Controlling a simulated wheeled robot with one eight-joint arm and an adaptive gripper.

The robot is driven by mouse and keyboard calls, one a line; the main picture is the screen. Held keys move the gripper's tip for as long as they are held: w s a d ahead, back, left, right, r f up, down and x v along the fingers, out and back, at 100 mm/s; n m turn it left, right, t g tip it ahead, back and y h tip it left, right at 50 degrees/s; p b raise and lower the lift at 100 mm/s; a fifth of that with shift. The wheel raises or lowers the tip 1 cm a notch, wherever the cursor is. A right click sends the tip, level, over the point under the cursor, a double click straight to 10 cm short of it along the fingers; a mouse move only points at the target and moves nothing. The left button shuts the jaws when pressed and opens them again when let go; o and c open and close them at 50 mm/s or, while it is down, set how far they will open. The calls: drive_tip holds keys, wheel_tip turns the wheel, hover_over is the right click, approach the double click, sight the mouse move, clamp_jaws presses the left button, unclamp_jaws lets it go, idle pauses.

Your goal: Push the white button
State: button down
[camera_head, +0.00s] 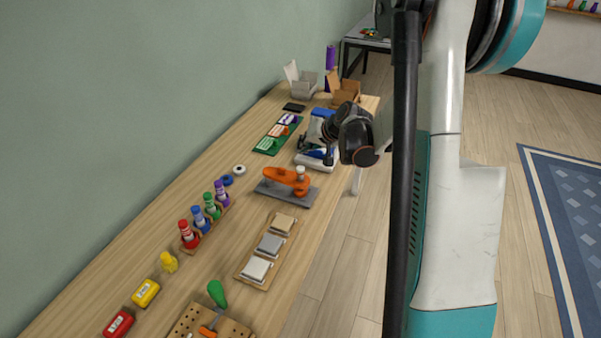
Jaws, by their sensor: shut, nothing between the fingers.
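My gripper (328,157) is dark and shut with nothing in it. It hangs over the white and blue device (304,160) near the table's right edge and hides part of it. I cannot tell whether it touches the device. No part is clearly recognisable as a white button. A pale square pad (256,268) sits at the near end of a wooden board, with a grey pad (269,244) and a beige pad (283,222) behind it. A small white ring-like piece (239,169) lies left of the device.
The wooden table (150,240) runs along the green wall. An orange tool on a grey base (287,182) stands just nearer than the device. Several coloured bottles (205,212) stand in a rack. Open boxes (345,92) stand at the far end. Bare floor lies right of the table.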

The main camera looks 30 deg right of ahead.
sight(303, 167)
drive_tip(key=shift+f+b, duration=1.45)
drive_tip(key=shift+f, duration=0.85)
drive_tip(key=shift+f+b, duration=0.4)
drive_tip(key=shift+f+b, duration=0.5)
drive_tip(key=shift+f, duration=0.05)
idle(0.3)
drive_tip(key=shift+r, duration=0.1)
drive_tip(key=shift+r+p, duration=0.65)
drive_tip(key=shift+r, duration=0.3)
drive_tip(key=shift+r+p, duration=1.65)
drive_tip(key=shift+r, duration=0.85)
